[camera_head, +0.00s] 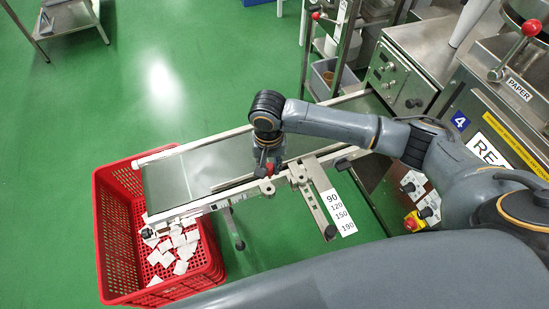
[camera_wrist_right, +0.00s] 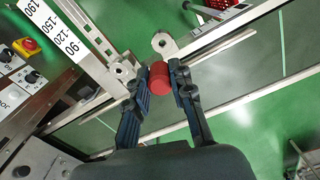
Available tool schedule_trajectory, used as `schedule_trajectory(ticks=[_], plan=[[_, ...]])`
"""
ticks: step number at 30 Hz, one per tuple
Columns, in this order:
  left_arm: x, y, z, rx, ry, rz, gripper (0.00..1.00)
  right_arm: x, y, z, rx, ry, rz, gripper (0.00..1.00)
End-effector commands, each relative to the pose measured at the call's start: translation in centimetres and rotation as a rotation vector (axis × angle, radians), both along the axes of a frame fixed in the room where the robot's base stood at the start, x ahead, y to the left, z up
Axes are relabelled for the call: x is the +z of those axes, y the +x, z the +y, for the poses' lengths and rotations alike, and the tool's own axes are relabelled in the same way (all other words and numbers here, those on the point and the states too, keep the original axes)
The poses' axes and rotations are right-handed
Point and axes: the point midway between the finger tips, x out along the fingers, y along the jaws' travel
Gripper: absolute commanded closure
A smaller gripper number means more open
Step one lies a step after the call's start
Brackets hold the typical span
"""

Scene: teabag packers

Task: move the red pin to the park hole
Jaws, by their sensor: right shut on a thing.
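The red pin (camera_wrist_right: 160,88) is between the two dark fingers of my right gripper (camera_wrist_right: 157,78) in the right wrist view. The gripper is shut on it. In the head view my right gripper (camera_head: 267,164) points down over the conveyor's near rail, and a bit of the red pin (camera_head: 269,171) shows at its tip. Two metal blocks with round holes are close to the pin in the wrist view: one on the rail (camera_wrist_right: 164,43) and one at the end of the scale arm (camera_wrist_right: 122,70). I cannot tell which is the park hole. My left gripper is not in view.
The conveyor belt (camera_head: 161,190) runs to a red crate (camera_head: 112,214) holding several white teabags. The adjustment scale (camera_head: 335,212) reads 90 to 190. A machine with knobs and a red-yellow stop button (camera_head: 412,222) stands right. Green floor lies open at left.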

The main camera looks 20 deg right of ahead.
Motion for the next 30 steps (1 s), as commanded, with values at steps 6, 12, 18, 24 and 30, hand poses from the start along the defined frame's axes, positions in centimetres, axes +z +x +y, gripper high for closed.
schedule_trajectory(ticks=[6,12,18,24,30], plan=[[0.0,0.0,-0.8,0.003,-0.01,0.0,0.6,-0.4,0.1,0.1,-0.003,0.001,-0.001,1.0],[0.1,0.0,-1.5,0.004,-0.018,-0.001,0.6,-0.4,0.1,0.1,-0.002,0.001,-0.001,1.0],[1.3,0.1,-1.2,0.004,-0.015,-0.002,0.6,0.0,0.0,0.1,-0.003,0.001,0.001,1.0],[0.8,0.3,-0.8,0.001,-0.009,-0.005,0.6,-1.9,0.0,0.1,-0.003,0.0,0.001,1.0],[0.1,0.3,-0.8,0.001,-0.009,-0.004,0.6,-4.0,0.0,0.1,-0.003,-0.001,0.0,1.0]])
